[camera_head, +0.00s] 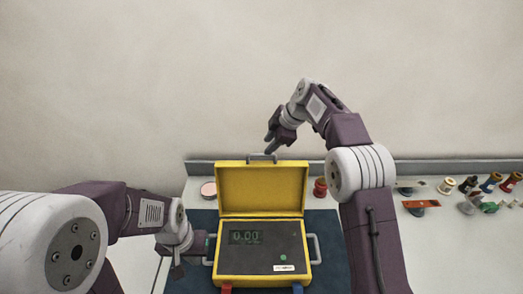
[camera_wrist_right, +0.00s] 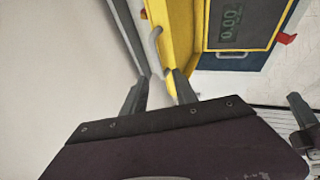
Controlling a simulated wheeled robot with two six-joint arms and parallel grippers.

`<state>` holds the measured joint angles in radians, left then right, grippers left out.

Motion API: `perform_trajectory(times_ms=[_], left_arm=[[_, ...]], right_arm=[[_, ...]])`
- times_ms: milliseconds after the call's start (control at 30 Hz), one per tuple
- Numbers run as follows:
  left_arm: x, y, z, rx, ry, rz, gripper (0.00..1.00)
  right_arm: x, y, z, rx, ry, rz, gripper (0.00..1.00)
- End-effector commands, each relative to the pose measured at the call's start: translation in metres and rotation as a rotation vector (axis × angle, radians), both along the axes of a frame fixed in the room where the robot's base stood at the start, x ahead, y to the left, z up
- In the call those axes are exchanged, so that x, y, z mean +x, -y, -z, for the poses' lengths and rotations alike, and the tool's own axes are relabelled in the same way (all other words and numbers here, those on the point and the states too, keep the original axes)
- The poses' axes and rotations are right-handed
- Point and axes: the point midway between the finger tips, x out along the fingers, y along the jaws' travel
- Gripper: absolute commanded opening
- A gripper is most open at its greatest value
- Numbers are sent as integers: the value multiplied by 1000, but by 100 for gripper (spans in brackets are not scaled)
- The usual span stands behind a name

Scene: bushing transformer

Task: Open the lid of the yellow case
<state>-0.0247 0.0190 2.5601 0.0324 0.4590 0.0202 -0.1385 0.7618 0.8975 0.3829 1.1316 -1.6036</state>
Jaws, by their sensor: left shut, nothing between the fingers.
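The yellow case (camera_head: 262,263) stands on a dark blue mat, with its lid (camera_head: 262,190) raised roughly upright behind the base. The dark panel inside shows a 0.00 display (camera_head: 245,237). A grey handle (camera_head: 262,157) is on the lid's top edge. My right gripper (camera_head: 270,147) is at that edge, close to the handle. In the right wrist view its fingers (camera_wrist_right: 160,85) are apart, with the right one beside the yellow lid (camera_wrist_right: 179,35); contact is unclear. My left gripper (camera_head: 190,250) is shut and empty, low beside the case's left side handle.
A red spool (camera_head: 320,187) stands right of the lid, and a pinkish round container (camera_head: 208,190) is at the left. Several small parts and spools (camera_head: 490,184) lie at the right. The dark mat (camera_head: 329,250) is bare right of the case. A wall rises behind.

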Motion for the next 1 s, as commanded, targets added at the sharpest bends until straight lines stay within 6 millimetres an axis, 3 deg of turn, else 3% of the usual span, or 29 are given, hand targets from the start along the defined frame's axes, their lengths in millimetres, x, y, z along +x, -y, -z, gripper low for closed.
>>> perform_trajectory(times_ms=[300,633,767,1000], left_arm=[[0,0,-28,0,0,0,0],[0,0,-29,0,0,0,0],[0,0,-29,0,0,0,0],[0,0,-28,0,0,0,0]], right_arm=[[17,-21,47,-1,-3,1,34],[20,-24,57,0,0,2,34],[20,-24,56,0,0,2,1],[20,-23,57,-1,-1,3,0]])
